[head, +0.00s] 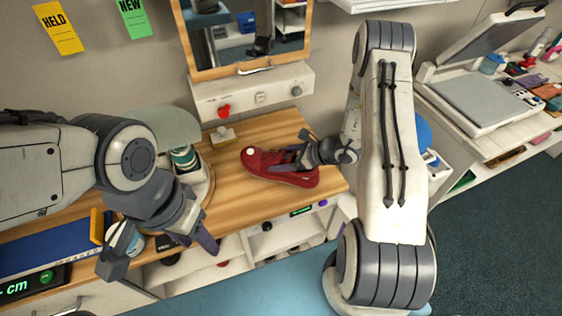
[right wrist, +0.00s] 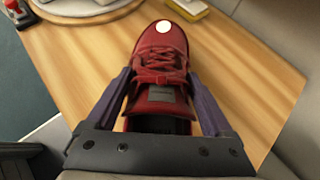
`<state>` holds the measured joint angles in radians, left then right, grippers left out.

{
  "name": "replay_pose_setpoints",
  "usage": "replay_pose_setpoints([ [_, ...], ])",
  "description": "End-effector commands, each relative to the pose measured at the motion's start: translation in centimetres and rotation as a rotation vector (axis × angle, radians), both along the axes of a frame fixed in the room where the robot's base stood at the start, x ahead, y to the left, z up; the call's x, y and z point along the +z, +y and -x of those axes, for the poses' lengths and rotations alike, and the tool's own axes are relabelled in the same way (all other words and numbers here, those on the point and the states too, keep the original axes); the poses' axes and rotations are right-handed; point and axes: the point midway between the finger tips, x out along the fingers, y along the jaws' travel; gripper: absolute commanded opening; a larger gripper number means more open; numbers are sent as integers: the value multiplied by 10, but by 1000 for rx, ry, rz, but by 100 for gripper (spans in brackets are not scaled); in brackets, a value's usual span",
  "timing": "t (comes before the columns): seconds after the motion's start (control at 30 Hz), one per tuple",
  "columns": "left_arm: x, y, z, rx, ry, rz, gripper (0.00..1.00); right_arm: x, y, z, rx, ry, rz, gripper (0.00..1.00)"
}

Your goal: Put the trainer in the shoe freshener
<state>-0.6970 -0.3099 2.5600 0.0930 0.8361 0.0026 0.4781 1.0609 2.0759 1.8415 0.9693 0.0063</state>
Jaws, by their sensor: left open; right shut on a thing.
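The red trainer (head: 265,160) is on or just above the wooden worktop in the head view, its white-dotted toe pointing left. My right gripper (head: 290,162) is shut on it from the right. In the right wrist view the trainer (right wrist: 160,60) sits between the two fingers, toe away from me, laces up. My left gripper (head: 160,252) is open and empty over the front edge of the worktop at the left. A round-based unit (head: 205,185) with a raised translucent lid (head: 165,127) stands left of the trainer; I cannot tell whether it is the shoe freshener.
A wood-framed mirror or window (head: 248,42) stands behind, above a white panel (head: 260,95) with knobs. A yellow-and-white block (head: 222,135) lies behind the trainer. A blue board (head: 55,248) and a display (head: 35,286) lie at front left. Bare worktop (head: 235,200) lies in front of the trainer.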

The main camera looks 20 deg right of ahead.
Motion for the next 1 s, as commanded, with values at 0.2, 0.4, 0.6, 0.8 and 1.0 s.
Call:
replay_pose_setpoints([
  [0.2,-13,0,0,-1,0,0,50,27,0,-1,1,-8,2,0],
  [0.4,-25,0,0,-1,0,0,50,55,-32,25,-6,-8,3,0],
  [0.6,-33,0,0,-2,0,0,50,81,-63,53,-4,-6,3,0],
  [0.8,-36,0,0,-2,0,0,50,97,-82,71,-2,-4,2,0],
  [1.0,-36,0,0,-2,0,0,50,102,-87,77,1,-2,-1,0],
])
